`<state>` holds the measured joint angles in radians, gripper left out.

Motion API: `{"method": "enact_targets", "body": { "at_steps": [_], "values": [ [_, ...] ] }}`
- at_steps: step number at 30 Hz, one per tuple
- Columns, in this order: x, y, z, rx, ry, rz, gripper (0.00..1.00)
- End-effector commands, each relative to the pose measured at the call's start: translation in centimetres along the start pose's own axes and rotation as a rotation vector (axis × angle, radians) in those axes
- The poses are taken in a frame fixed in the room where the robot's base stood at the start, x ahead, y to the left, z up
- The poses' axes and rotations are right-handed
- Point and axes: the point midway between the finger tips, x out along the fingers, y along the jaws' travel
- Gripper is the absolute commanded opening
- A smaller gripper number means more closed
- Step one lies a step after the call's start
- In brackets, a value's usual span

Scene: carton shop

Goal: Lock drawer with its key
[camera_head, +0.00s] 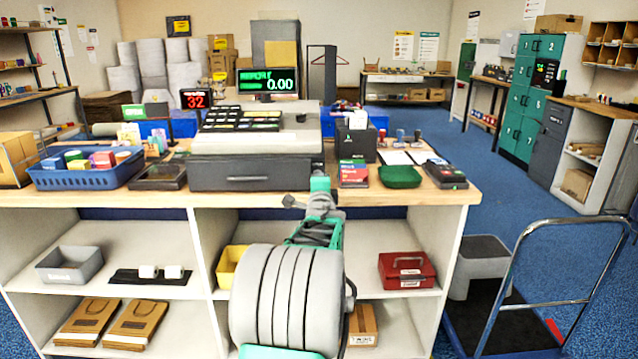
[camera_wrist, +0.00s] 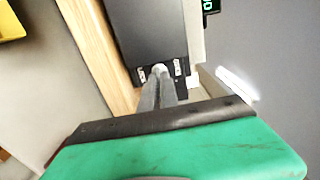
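The grey cash register (camera_head: 258,142) stands on the wooden counter, with its dark drawer (camera_head: 225,178) looking shut. My gripper (camera_head: 320,181) is at the right end of the drawer front in the head view, its fingers hidden behind its green body. In the wrist view the dark drawer front (camera_wrist: 150,28) has a small panel with two white labels near its end. My gripper's fingers (camera_wrist: 160,82) are close together and reach to a pale round piece (camera_wrist: 158,68) between the labels. I cannot tell whether that piece is the key or the lock, or whether the fingers grip it.
A blue basket (camera_head: 85,176) and a dark tray (camera_head: 158,178) stand left of the register. A red cash box (camera_head: 406,271) is on the shelf below. A trolley (camera_head: 510,318) stands at the right.

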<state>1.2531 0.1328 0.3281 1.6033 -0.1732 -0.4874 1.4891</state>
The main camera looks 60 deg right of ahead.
Motion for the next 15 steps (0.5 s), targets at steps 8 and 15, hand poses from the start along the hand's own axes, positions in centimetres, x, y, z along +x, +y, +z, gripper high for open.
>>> {"method": "enact_targets", "body": {
  "at_steps": [8, 15],
  "values": [
    [-0.02, 0.19, -0.11, 0.001, 0.002, 0.004, 0.00],
    [-0.01, 0.13, -0.02, 0.000, 0.001, 0.002, 0.20]
  ]
}}
